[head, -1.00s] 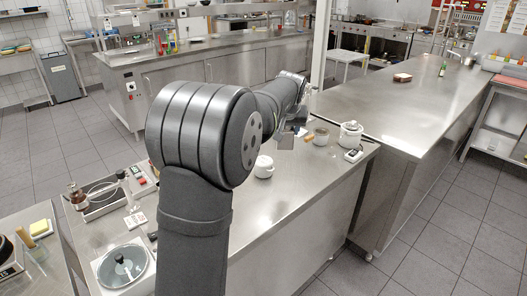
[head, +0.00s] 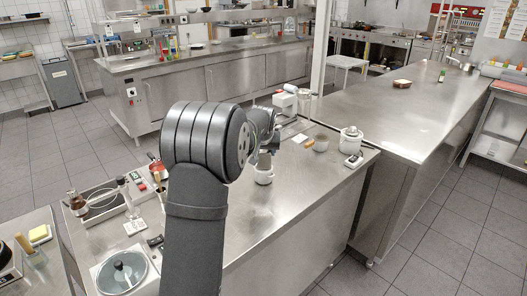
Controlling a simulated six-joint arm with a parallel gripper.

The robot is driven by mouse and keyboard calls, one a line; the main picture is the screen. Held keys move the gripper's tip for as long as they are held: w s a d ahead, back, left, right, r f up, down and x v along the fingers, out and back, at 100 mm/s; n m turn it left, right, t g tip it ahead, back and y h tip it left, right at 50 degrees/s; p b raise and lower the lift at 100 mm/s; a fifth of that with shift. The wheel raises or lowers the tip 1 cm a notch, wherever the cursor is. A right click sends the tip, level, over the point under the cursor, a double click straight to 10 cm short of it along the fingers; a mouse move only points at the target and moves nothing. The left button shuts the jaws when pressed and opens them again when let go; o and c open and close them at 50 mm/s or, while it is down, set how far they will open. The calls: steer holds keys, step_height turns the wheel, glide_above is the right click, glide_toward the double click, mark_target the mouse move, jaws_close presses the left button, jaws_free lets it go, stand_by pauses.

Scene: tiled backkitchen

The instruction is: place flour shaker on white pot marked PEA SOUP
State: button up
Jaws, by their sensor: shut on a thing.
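My gripper (head: 264,152) is partly hidden behind my own arm in the head view. It is shut on a small greyish thing, which I take for the flour shaker (head: 264,161). Another white pot (head: 350,143), with a knobbed lid, stands at the counter's right end. No PEA SOUP lettering is readable on either pot.
A small dark-and-white device (head: 354,160) lies before the lidded pot. A white machine (head: 285,101) stands behind.

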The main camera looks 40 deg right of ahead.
steer(key=o, duration=1)
steer(key=shift+f, duration=0.15)
steer(key=shift+o, duration=0.2)
steer(key=shift+r, duration=0.4)
steer(key=v, duration=1.1)
steer(key=shift+s+a+r, duration=0.15)
steer(key=shift+s, duration=0.05)
steer(key=x, duration=1.1)
steer(key=shift+w+f, duration=0.15)
steer(key=shift+f, duration=0.2)
steer(key=shift+w+d+r, duration=0.1)
steer(key=shift+w+d, duration=0.05)
steer(key=shift+d, duration=0.1)
steer(key=shift+r, duration=1.7)
